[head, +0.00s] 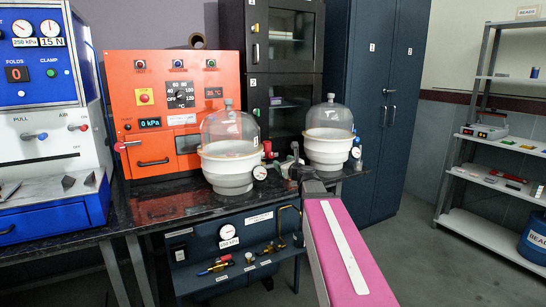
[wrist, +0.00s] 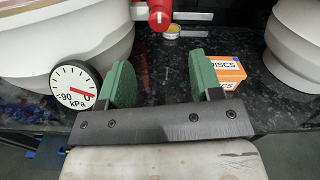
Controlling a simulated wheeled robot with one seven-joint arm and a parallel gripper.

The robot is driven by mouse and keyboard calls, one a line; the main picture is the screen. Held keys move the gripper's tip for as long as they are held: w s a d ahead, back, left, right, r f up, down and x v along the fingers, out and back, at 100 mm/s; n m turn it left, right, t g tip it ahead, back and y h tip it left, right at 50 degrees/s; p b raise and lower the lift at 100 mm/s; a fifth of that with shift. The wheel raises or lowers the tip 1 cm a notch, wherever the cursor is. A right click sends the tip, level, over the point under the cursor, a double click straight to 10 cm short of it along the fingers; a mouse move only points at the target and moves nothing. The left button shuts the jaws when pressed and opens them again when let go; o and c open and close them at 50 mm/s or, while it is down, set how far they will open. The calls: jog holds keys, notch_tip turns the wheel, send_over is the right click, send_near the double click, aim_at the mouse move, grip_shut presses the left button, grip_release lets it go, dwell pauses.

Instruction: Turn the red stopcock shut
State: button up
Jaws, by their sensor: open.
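The red stopcock (head: 267,149) sits on the right side of the left glass-domed white vessel (head: 228,165), above a round dial gauge (head: 260,173). In the wrist view the red stopcock (wrist: 159,14) shows at the top edge, partly cut off, with a grey-white end facing down. My gripper (wrist: 160,75) is open and empty, with green pads. The stopcock lies beyond the fingertips, roughly in line with the gap between them, and is not held. In the head view my gripper (head: 295,164) is small and dark beside the vessel; its fingers are hard to make out.
A second domed vessel (head: 328,146) stands close on the right, with a blue-handled fitting and gauge. The gauge (wrist: 75,86) is close to my left finger. An orange DISCS box (wrist: 229,72) lies beside my right finger. A small yellow-topped tin (wrist: 172,31) sits below the stopcock.

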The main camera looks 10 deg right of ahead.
aim_at(272, 156)
jog(key=x, duration=1)
jog(key=shift+w+a+f, duration=0.1)
jog(key=shift+w+f, duration=0.05)
jog(key=shift+w, duration=0.2)
jog(key=c, duration=0.9)
